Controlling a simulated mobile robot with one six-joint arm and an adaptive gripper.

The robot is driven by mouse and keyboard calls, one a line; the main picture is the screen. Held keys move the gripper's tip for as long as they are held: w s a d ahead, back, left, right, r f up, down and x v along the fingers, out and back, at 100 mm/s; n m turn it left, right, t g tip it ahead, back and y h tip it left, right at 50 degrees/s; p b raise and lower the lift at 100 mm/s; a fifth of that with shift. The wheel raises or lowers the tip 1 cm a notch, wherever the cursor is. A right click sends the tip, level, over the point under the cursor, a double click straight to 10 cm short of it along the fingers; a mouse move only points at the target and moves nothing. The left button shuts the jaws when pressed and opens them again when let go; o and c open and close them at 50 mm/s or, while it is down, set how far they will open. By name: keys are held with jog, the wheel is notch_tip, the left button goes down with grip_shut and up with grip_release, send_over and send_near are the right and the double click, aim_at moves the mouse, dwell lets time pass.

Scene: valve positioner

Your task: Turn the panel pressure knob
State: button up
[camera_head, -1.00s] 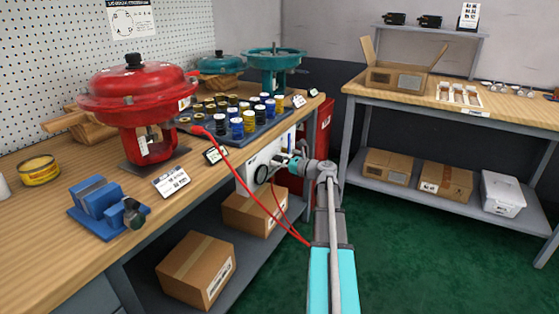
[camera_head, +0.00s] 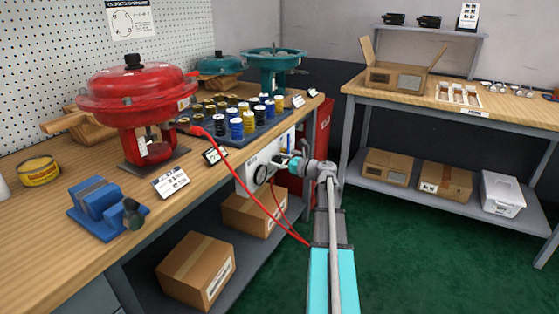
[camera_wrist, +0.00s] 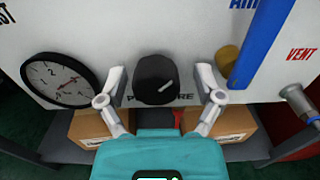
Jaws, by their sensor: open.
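My gripper (camera_wrist: 162,82) is open in the wrist view, one finger on each side of the knob, with a visible gap on both sides. Part of the word below the knob is hidden behind it. In the head view my gripper (camera_head: 282,164) is in front of the panel (camera_head: 247,180), and the knob is hidden there.
A blue lever (camera_wrist: 262,40) and a brass fitting (camera_wrist: 227,58) are close to the right finger. A metal fitting (camera_wrist: 298,98) is at the panel's right. A red hose (camera_head: 240,178) runs from the workbench past my arm. Cardboard boxes (camera_head: 255,212) stand on the shelf below.

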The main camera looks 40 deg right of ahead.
jog(key=shift+s, duration=0.1)
jog(key=shift+s+d, duration=0.1)
jog(key=shift+s, duration=0.25)
jog(key=v, duration=1.1)
jog(key=shift+s+f, duration=0.1)
dwell(0.5)
